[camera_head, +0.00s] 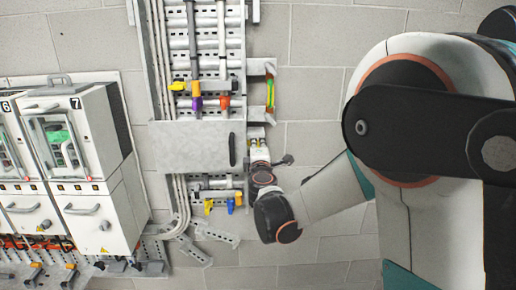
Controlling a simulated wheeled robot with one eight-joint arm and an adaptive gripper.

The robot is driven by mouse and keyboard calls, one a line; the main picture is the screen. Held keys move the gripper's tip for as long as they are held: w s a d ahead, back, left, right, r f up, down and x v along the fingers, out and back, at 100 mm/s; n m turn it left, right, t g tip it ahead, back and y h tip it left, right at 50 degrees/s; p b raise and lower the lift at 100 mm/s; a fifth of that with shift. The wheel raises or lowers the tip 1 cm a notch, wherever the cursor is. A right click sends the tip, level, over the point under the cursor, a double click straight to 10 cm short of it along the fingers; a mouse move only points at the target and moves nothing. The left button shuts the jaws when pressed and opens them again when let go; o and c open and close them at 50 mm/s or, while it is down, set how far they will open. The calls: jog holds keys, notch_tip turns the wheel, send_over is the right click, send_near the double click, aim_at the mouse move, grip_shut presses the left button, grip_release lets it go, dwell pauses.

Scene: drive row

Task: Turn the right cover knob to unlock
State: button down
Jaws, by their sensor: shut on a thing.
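A grey cover panel (190,146) lies across the wall-mounted pipe rack, with a dark upright handle (232,150) near its right edge. My gripper (257,138) is at the right side of this cover, pointing up and away from me. Its fingers are small in the picture and closed at the cover's right edge, on the right cover knob. The knob itself is hidden by the fingers, so how far it is turned cannot be seen.
Yellow, purple and red fittings (196,100) sit above the cover; blue and yellow ones (231,205) hang below. White cabinets (85,165) stand at the left. Bare block wall (315,90) lies right of the rack.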

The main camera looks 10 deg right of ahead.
jog(key=shift+f, duration=0.1)
jog(key=n+b, duration=0.4)
jog(key=n, duration=0.1)
jog(key=shift+f, duration=0.1)
jog(key=n+b, duration=0.3)
jog(key=n, duration=0.2)
jog(key=n+b, duration=0.2)
jog(key=n, duration=0.2)
jog(key=shift+n+b, duration=0.65)
jog(key=shift+n, duration=1.15)
jog(key=c, duration=1.7)
grip_release()
jog(key=shift+o, duration=0.2)
